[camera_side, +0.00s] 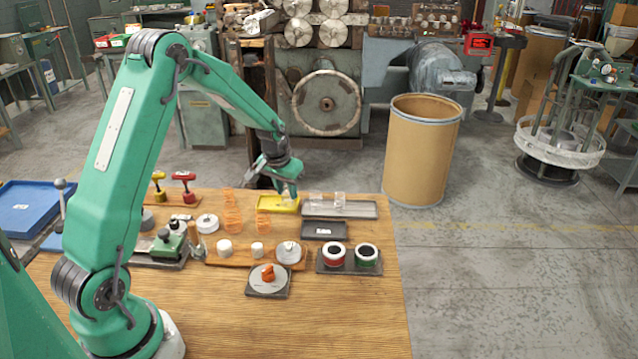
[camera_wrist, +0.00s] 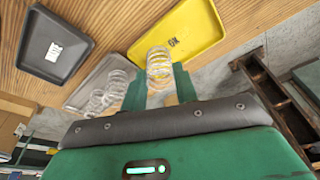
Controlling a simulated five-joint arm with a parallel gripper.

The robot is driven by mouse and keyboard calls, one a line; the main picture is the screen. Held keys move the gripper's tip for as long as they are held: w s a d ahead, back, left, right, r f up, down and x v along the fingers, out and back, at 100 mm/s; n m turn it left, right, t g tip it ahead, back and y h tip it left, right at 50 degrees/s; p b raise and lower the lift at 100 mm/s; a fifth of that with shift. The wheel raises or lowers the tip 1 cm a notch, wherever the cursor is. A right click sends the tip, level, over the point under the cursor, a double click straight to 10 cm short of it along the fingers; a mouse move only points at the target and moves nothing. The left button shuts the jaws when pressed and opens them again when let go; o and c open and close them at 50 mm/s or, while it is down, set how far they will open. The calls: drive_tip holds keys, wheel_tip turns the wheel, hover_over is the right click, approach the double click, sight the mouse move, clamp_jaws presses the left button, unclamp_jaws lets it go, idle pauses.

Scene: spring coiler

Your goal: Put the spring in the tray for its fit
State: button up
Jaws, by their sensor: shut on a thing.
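My gripper (camera_side: 288,194) hangs low over the yellow tray (camera_side: 278,204) at the back of the table. In the wrist view its fingers (camera_wrist: 158,88) are shut on a clear-looking coil spring (camera_wrist: 159,65), which stands out beyond the fingertips. The yellow tray (camera_wrist: 203,43), with dark lettering, lies just beyond the spring. I cannot tell whether the spring touches it. A long grey tray (camera_side: 362,210) to the right holds several similar springs (camera_side: 338,199). A dark tray (camera_side: 324,230) with a white label sits in front of it.
A block with red and green ring gauges (camera_side: 349,268) stands front right. A wooden board (camera_side: 237,261) with white pieces, a dial plate (camera_side: 268,282) and orange coils (camera_side: 233,214) stand in front of and left of my gripper. A brown drum (camera_side: 420,150) stands beyond the table. The front right tabletop is clear.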

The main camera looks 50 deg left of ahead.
drive_tip(key=shift+f, duration=0.25)
idle(0.3)
drive_tip(key=o, duration=0.8)
drive_tip(key=shift+o, duration=0.6)
drive_tip(key=shift+o, duration=1.1)
drive_tip(key=shift+r, duration=0.2)
drive_tip(key=shift+w+v, duration=0.2)
drive_tip(key=shift+v, duration=0.7)
drive_tip(key=shift+w+v, duration=0.2)
drive_tip(key=shift+v, duration=0.7)
drive_tip(key=shift+a+r, duration=0.15)
drive_tip(key=shift+r, duration=0.05)
